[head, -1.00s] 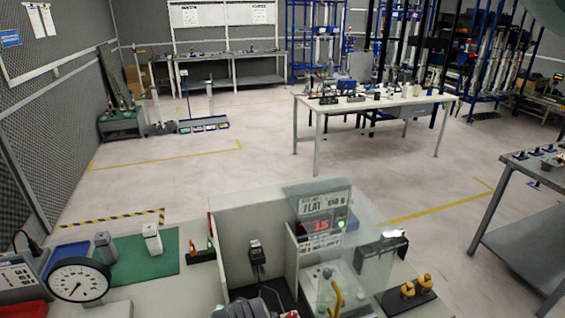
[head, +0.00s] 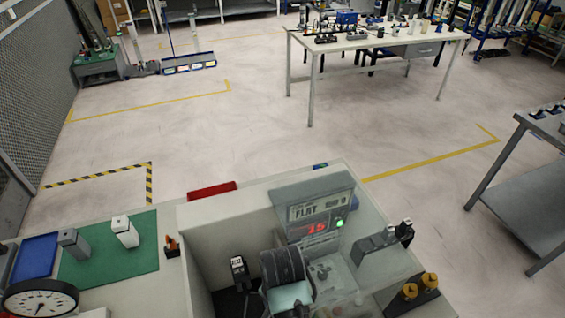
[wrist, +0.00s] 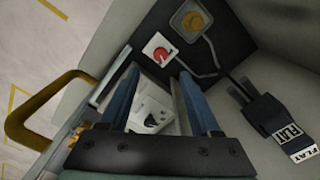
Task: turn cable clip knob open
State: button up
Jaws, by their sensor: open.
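My gripper (wrist: 158,72) is open in the wrist view, with two blue fingers apart and nothing held between them. Past its fingertips, a red round knob (wrist: 161,53) sits on a white plate. A brass-coloured knob (wrist: 193,21) sits on a grey plate farther up. A thin grey cable runs by both on a black panel. I cannot tell for sure which knob belongs to the cable clip. A white fixture (wrist: 150,110) shows between the fingers. In the head view my gripper (head: 288,290) is inside the walled booth; its fingertips and the knobs are hidden there.
Pale booth walls (head: 222,228) stand close around my gripper. A black piece labelled FLAT (wrist: 275,120) is at right in the wrist view; a yellow handle (wrist: 45,110) is at left. A clear panel with a lit display (head: 318,222) stands behind my gripper in the head view.

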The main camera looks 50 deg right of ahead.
notch_tip(320, 180, down, 10)
jog(key=shift+p, duration=0.45)
grip_shut()
